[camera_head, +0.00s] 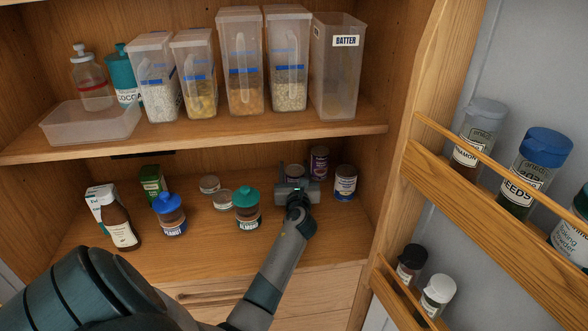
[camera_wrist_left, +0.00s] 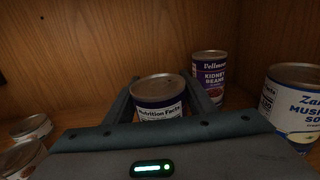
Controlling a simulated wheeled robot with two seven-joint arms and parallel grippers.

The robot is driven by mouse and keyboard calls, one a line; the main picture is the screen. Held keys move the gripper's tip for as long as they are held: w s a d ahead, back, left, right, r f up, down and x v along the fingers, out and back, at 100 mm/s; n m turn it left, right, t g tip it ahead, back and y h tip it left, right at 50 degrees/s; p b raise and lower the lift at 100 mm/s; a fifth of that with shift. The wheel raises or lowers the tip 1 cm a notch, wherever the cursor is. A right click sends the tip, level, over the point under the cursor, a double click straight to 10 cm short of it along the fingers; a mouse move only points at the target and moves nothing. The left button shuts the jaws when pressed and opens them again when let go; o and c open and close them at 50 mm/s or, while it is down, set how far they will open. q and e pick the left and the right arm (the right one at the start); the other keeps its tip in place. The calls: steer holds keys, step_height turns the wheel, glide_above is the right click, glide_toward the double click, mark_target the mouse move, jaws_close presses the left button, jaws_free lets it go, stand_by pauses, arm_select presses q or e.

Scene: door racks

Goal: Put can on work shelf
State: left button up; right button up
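My left gripper (camera_head: 296,174) reaches onto the lower shelf of the wooden cabinet, at the right. In the left wrist view, a can with a dark blue and white label (camera_wrist_left: 158,98) stands between its two fingers, which lie close along both sides. I cannot tell whether they press on it; its lower part is hidden. A purple kidney beans can (camera_head: 319,163) stands behind to the right, also in the left wrist view (camera_wrist_left: 209,72). A mushroom soup can (camera_head: 345,182) stands to the right, also in the left wrist view (camera_wrist_left: 295,107). My right gripper is not seen.
Left on the lower shelf (camera_head: 290,245) stand a brown bottle (camera_head: 120,227), blue-lidded jar (camera_head: 170,217), teal-lidded jar (camera_head: 247,212) and two low round containers (camera_head: 210,184). The upper shelf (camera_head: 270,138) holds several bins. The door racks (camera_head: 490,200) at right hold jars.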

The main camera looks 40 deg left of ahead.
mark_target(295, 180)
arm_select(q)
steer(key=shift+o, duration=1.1)
steer(key=shift+r, duration=0.15)
steer(key=b+v, duration=0.1)
steer(key=v, duration=1.1)
steer(key=shift+b, duration=0.35)
steer(key=shift+s, duration=0.1)
